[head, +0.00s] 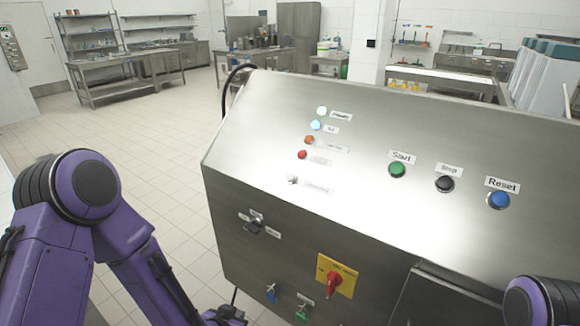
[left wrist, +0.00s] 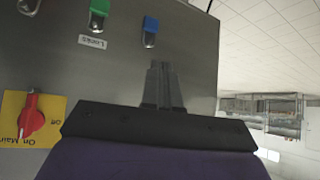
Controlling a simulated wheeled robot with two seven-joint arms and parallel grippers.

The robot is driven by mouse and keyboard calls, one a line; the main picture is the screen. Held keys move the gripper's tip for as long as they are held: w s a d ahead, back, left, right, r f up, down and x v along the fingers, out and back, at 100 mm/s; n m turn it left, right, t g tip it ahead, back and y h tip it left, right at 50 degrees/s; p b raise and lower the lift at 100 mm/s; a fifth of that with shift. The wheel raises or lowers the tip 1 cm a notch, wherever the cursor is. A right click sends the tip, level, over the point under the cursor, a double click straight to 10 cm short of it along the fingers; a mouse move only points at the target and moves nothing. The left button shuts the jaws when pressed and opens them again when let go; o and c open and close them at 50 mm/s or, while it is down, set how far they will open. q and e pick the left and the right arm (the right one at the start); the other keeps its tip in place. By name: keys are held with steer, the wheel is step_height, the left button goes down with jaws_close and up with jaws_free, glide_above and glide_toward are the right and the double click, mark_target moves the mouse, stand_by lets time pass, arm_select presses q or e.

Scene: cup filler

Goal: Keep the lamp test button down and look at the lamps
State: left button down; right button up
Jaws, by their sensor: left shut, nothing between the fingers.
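The lamp column on the steel panel shows in the head view: a pale green lamp (head: 322,111) and a pale blue lamp (head: 316,126) look bright, while the orange lamp (head: 309,140) and red lamp (head: 302,154) look duller. Below them is a small white button (head: 292,179); its label is too blurred to read. My left gripper (head: 228,315) is at the bottom edge of the head view, low by the cabinet front and well below the white button. In the left wrist view its fingers (left wrist: 161,68) are shut and empty. My right gripper is out of view.
Start (head: 397,169), Stop (head: 445,184) and Reset (head: 498,200) buttons sit on the right of the panel. A black selector (head: 254,227), a red main switch (head: 333,284), and blue (head: 271,293) and green (head: 302,314) fittings are on the front. Floor left of the cabinet is clear.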

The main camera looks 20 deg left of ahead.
arm_select(q)
steer(key=w+d+r+m+t+h+p, duration=0.15)
steer(key=w+r, duration=0.25)
steer(key=r, duration=0.5)
steer(key=w+d+r+m+t+h+p, duration=0.1)
steer(key=w+r+m+t+p, duration=0.2)
steer(key=r, duration=0.6)
steer(key=m+t+h+p, duration=0.2)
steer(key=m+t, duration=0.2)
steer(key=m, duration=0.3)
glide_toward(290, 177)
step_height(290, 177, up, 10)
steer(key=shift+w+a+f+n+g, duration=0.25)
steer(key=shift+w+a+f, duration=0.05)
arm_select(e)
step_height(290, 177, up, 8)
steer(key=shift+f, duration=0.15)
arm_select(q)
steer(key=shift+f, duration=0.1)
